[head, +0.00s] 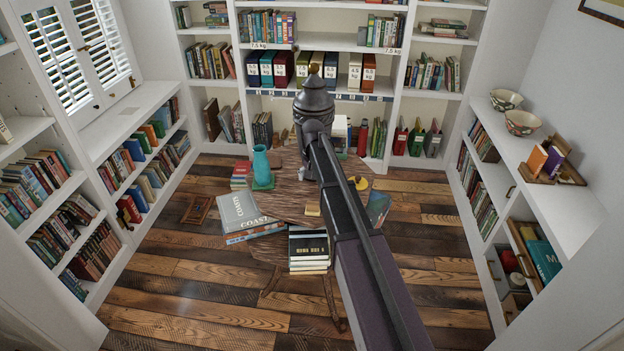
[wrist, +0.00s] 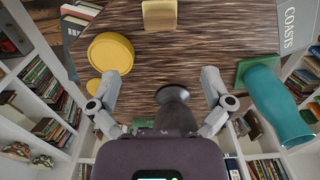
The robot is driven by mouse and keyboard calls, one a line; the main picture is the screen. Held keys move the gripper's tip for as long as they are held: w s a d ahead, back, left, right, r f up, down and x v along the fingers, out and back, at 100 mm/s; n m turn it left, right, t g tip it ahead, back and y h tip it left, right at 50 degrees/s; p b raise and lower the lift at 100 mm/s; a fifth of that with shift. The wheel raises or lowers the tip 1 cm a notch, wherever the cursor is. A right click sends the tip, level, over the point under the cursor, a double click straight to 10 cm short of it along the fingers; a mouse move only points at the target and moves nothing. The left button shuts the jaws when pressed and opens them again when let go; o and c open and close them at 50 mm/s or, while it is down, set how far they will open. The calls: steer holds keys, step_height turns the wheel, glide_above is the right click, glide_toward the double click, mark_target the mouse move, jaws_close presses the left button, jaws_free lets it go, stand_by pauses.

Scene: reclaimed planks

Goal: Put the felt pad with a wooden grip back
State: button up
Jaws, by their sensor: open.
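A small tan wooden block (wrist: 160,15), which looks like the felt pad's wooden grip, lies on the round dark wood table at the top of the wrist view. In the head view it is the small tan block (head: 312,209) near the table's front edge; its felt side cannot be made out. My gripper (wrist: 159,77) is open above the table, its fingers spread and apart from the block. A dark, flared object (wrist: 172,93) shows between and below the fingers, with nothing clearly gripped.
The table (head: 290,205) also holds a teal vase (head: 261,165) on a green base, a grey book titled COASTS (head: 240,212) and a yellow round thing (wrist: 110,55). Dark books (head: 308,245) are stacked at the front. Shelves line three sides; plank floor is open in front.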

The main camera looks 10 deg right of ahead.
steer(key=s+n, duration=0.3)
steer(key=s, duration=2.6)
steer(key=shift+a+n, duration=0.15)
steer(key=shift+n, duration=0.15)
